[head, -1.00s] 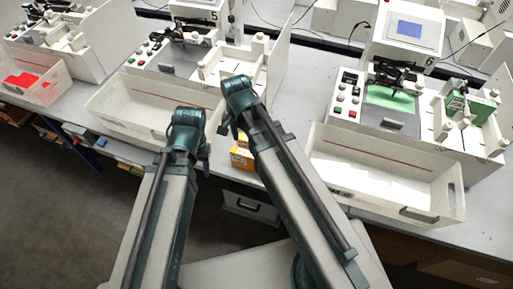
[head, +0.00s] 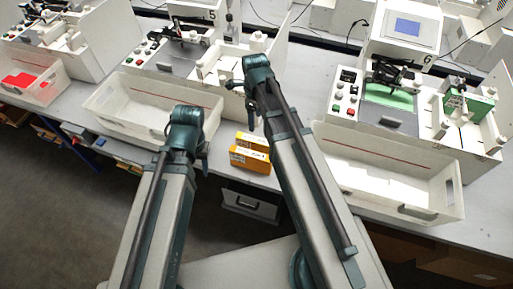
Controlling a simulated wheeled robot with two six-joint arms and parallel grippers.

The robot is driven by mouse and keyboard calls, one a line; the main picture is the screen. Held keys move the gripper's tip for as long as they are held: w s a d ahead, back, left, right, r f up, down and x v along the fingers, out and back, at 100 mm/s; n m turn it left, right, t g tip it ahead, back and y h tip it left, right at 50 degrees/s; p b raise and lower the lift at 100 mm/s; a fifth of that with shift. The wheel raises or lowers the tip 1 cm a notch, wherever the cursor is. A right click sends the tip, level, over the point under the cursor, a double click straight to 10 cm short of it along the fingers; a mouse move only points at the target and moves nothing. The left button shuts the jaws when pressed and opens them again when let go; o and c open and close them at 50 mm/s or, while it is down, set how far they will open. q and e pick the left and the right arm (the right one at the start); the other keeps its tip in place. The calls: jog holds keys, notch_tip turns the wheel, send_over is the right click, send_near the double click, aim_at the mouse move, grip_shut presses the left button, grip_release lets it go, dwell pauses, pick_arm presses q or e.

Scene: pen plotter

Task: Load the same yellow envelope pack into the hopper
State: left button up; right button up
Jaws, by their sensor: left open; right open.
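Two yellow-orange packs (head: 250,157) lie side by side at the table's front edge, between two white bins. My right gripper (head: 250,118) hangs from its wrist just beyond the packs, apart from them in the picture; its fingertips are small and partly hidden by the arm. My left gripper (head: 203,165) is left of the packs, in front of the left bin, and holds nothing that I can see. Behind the left bin, the station marked 5 has a white hopper (head: 228,72) with no pack visible in it. The station marked 6 has a hopper (head: 443,118) with a green pack (head: 470,104).
A white bin (head: 110,112) stands in front of station 5 and another (head: 440,212) in front of station 6. A bin with red items (head: 22,80) is at the far left. Bare tabletop surrounds the yellow packs.

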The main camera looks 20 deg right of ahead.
aim_at(257, 139)
notch_tip(257, 139, down, 8)
jog(key=b, duration=0.7)
jog(key=shift+r, duration=0.1)
jog(key=f+b, duration=0.5)
jog(key=shift+s+d+f, duration=0.15)
jog(key=shift+s, duration=0.15)
grip_shut()
